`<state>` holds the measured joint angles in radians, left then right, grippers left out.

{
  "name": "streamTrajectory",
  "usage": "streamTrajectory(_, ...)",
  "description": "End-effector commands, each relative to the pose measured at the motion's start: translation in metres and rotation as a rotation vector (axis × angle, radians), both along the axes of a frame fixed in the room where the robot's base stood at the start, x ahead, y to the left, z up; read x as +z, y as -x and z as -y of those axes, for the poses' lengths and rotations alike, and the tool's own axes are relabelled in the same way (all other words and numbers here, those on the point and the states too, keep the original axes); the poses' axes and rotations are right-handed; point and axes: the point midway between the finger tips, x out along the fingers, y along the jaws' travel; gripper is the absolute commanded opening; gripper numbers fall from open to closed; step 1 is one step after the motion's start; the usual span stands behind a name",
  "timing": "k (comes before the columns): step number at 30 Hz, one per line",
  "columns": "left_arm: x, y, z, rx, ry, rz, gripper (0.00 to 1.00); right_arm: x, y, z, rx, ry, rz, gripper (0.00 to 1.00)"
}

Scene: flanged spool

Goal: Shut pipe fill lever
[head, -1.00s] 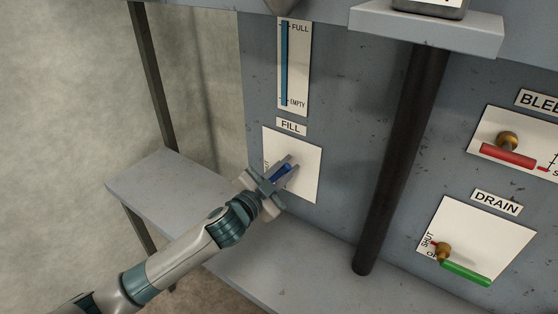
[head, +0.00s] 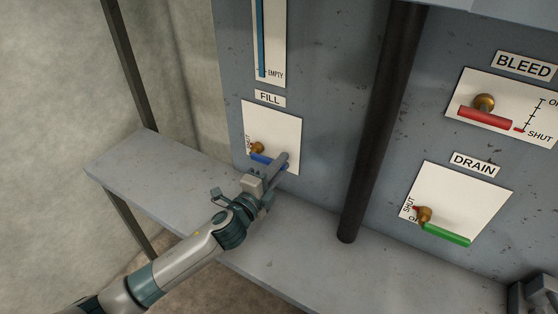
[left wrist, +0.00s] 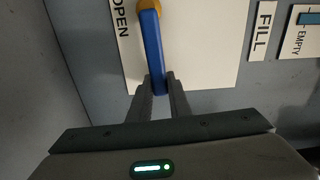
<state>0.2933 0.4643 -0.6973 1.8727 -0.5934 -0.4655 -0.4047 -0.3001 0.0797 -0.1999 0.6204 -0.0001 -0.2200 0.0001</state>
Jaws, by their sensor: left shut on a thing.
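The fill lever is a blue bar (head: 266,160) on a brass pivot (head: 257,147), on a white plate under the FILL label (head: 269,98). In the head view it points right and slightly down from the pivot, and SHUT is lettered at the plate's left edge. My left gripper (head: 281,163) is shut on the lever's free end. In the left wrist view the blue lever (left wrist: 151,45) runs down from the pivot, its tip between the two fingers (left wrist: 161,88); OPEN shows beside it. A dark grey part at the bottom right corner may be my right gripper; its jaws cannot be made out.
A dark vertical pipe (head: 383,120) stands right of the fill plate. Further right are the red bleed lever (head: 485,118) and green drain lever (head: 446,234). A grey ledge (head: 300,240) runs below the panel. A blue level gauge (head: 261,40) is above FILL.

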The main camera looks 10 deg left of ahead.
Motion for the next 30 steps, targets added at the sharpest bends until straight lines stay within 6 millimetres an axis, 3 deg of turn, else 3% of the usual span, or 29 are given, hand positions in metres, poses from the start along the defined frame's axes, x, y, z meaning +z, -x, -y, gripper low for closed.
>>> streamTrajectory(20, -0.0094, 0.0005, 0.0002, -0.001, -0.079, 0.027, 0.0, -0.0018, 0.0007, -0.0002, 0.0, 0.0, -0.001, 0.31)
streamTrajectory(21, -0.0095, 0.0005, 0.0002, -0.001, -0.079, 0.027, 0.27, -0.0019, 0.0007, -0.0002, 0.0, 0.0, -0.001, 0.31)
streamTrajectory(22, -0.0095, 0.0005, 0.0002, -0.001, -0.078, 0.026, 0.34, -0.0019, 0.0007, -0.0002, 0.0, 0.0, -0.001, 0.31)
streamTrajectory(30, -0.0086, 0.0002, 0.0001, 0.0, -0.076, 0.026, 0.36, -0.0018, 0.0007, -0.0002, 0.0, 0.0, -0.001, 0.31)
